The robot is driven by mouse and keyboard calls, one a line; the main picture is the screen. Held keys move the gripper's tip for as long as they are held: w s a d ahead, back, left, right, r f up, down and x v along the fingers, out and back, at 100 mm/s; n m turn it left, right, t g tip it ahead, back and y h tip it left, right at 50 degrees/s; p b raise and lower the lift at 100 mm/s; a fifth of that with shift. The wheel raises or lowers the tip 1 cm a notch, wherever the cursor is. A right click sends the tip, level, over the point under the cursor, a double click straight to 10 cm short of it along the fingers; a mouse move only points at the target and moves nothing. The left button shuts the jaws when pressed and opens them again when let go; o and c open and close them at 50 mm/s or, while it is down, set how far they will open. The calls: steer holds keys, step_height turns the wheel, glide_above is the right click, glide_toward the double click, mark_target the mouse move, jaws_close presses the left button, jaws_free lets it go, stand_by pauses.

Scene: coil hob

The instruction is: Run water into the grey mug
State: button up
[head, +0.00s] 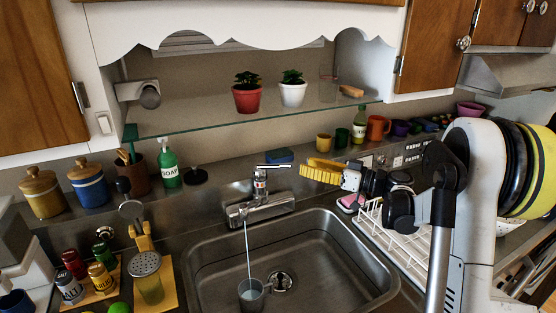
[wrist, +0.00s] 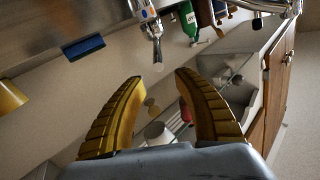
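The grey mug (head: 251,298) stands upright in the sink (head: 335,262), left of the drain. A thin stream of water (head: 248,248) runs from the tap's spout into the mug, and its inside looks pale with water. The chrome tap (head: 260,198) stands behind the sink; its lever (head: 275,166) points right, towards my gripper. My gripper (head: 305,170) is right of the tap, apart from it. In the wrist view my gripper (wrist: 158,76) has its yellow fingers spread and empty, with the tap (wrist: 147,18) beyond the tips. The mug is not visible in the wrist view.
A blue sponge (head: 279,155) lies behind the tap. A white dish rack (head: 398,232) stands right of the sink. A soap bottle (head: 169,168) and canisters (head: 88,185) line the back left. A glass shelf (head: 270,117) with potted plants hangs above.

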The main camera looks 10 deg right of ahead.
steer(key=shift+v, duration=1.05)
steer(key=shift+a+r+p, duration=0.1)
steer(key=shift+r+p, duration=0.05)
steer(key=shift+p, duration=0.15)
steer(key=c, duration=0.8)
steer(key=a+r+g+h+p, duration=0.1)
steer(key=p, duration=0.3)
steer(key=w+a+r+n+g+h+p, duration=0.1)
steer(key=a+r+h+p, duration=0.1)
steer(key=p, duration=0.2)
steer(key=a+r+n+g+h+p, duration=0.1)
steer(key=a+g+p, duration=0.1)
steer(key=p, duration=0.3)
steer(key=shift+w+r+h, duration=0.3)
steer(key=shift+w, duration=0.1)
jaws_close()
step_height(320, 180, up, 5)
steer(key=n+g+h+p, duration=0.2)
steer(key=h+p, duration=0.2)
steer(key=p, duration=0.5)
steer(key=h+p, duration=0.1)
glide_toward(275, 166)
steer(key=shift+g, duration=0.4)
steer(key=w+f, duration=0.1)
steer(key=f, duration=0.1)
steer(key=w+f, duration=0.2)
steer(key=shift+w+a+f, duration=0.1)
steer(key=shift+w+a, duration=0.1)
steer(key=shift+w, duration=0.05)
